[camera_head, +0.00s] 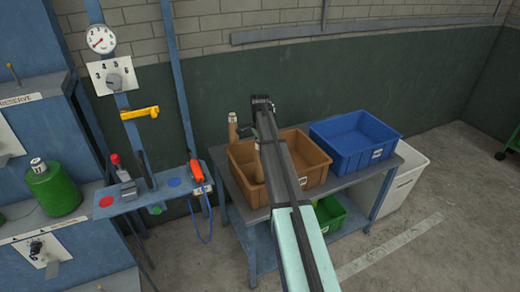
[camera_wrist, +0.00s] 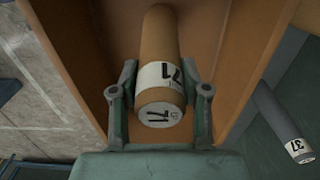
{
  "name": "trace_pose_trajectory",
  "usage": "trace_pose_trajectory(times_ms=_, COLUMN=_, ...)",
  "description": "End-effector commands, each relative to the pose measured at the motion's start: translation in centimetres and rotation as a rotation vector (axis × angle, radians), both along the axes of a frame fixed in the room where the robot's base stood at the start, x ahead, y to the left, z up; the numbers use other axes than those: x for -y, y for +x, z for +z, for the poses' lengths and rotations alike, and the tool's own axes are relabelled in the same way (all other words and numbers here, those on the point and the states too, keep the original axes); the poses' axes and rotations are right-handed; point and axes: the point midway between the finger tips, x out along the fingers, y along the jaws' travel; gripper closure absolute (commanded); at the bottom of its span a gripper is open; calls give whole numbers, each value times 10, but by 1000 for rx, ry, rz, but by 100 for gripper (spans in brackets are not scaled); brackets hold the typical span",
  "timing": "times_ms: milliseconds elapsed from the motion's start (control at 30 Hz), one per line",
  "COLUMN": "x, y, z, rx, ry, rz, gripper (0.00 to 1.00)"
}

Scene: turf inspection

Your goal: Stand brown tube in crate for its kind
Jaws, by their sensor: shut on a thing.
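The brown tube (camera_wrist: 160,50), with a white label reading 71 at its near end, is between the two fingers of my gripper (camera_wrist: 160,88). My gripper is shut on it near the label. In the head view the tube (camera_head: 258,162) shows upright at the left part of the brown crate (camera_head: 314,176), partly behind my arm. The walls of the brown crate (camera_wrist: 248,70) lie on both sides of the tube in the wrist view. Whether its lower end touches the crate floor is hidden. My fingers are hidden in the head view.
A blue crate (camera_head: 352,150) sits right of the brown one on the table. A green crate (camera_head: 330,215) is below, a white bin (camera_head: 408,172) to the right.

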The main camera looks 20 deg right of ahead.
Motion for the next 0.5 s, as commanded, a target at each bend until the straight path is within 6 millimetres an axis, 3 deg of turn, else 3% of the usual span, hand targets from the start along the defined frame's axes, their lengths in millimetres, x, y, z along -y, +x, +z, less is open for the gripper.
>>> trace_pose_trajectory(times_ms=133, x=0, y=0, z=-13, rx=0, ry=0, rz=0, gripper=86)
trace_pose_trajectory(times_ms=500, x=0, y=0, z=-18, rx=0, ry=0, rz=0, gripper=86)
